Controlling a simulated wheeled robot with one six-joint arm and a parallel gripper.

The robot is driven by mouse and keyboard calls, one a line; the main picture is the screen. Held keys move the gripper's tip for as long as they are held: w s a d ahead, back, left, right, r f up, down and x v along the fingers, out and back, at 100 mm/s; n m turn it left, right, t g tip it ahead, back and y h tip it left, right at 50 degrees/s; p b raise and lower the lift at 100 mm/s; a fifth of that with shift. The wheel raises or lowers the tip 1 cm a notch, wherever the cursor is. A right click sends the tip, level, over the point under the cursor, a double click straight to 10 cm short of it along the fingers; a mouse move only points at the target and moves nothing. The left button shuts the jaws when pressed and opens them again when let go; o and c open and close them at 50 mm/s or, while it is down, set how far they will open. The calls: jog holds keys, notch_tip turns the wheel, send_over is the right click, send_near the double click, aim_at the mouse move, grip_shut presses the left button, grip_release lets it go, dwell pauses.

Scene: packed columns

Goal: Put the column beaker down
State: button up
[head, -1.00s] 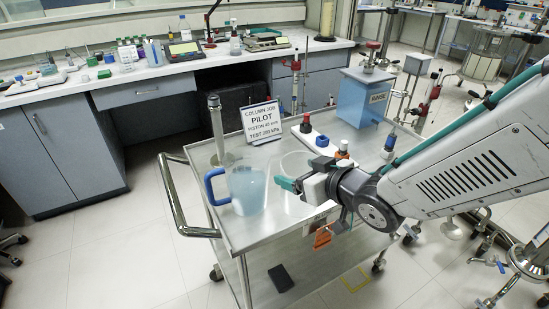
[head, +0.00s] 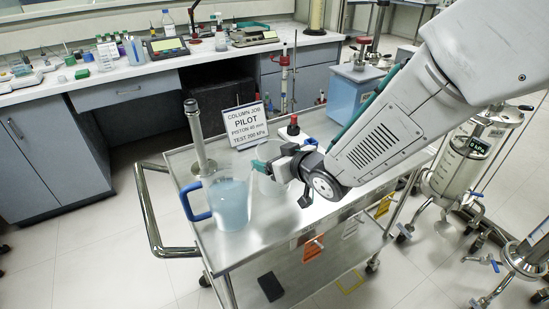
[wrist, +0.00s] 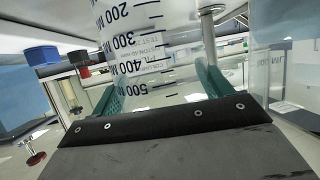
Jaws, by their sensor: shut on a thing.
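The column beaker (head: 273,186) is clear, with dark graduation marks.
A jug (head: 230,205) with a blue handle and pale blue liquid stands close left of the beaker. A metal post (head: 197,135) and a sign (head: 242,124) stand behind. A blue box (head: 352,93) is at the back right. The trolley's front area is bare.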

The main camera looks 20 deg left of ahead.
jog(key=shift+a+f, duration=0.1)
jog(key=shift+f, duration=0.2)
jog(key=shift+f, duration=0.2)
jog(key=o, duration=1)
jog(key=shift+c, duration=0.2)
jog(key=shift+r, duration=0.15)
